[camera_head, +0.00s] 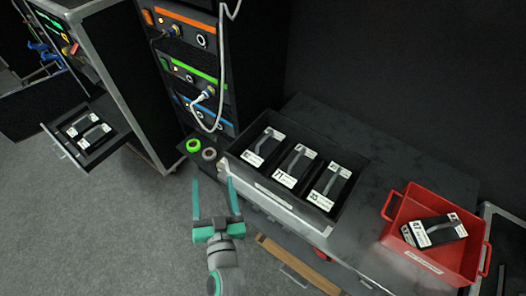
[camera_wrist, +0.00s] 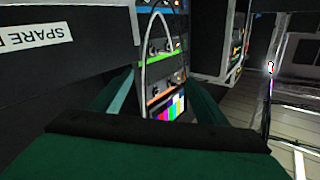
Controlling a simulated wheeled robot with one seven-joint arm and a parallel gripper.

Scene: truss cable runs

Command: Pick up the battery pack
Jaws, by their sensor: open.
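Black battery packs with white labels and grey handles stand in a row in a grey-edged open tray on the bench: a left pack (camera_head: 263,147), a middle pack (camera_head: 295,166) and a right pack (camera_head: 328,186). Another pack (camera_head: 438,231) lies tilted in a red bin (camera_head: 465,262), over what looks like a second one. My gripper (camera_head: 212,176) is open and empty, left of the tray and apart from it. In the wrist view its two fingers (camera_wrist: 160,97) show spread, with no pack between them.
A rack (camera_head: 197,65) with orange, green and blue units and cables stands behind. Green and grey rings (camera_head: 193,145) lie left of the tray. A case at left has an open drawer (camera_head: 68,152) with two similar packs. The floor (camera_head: 110,230) at lower left is clear.

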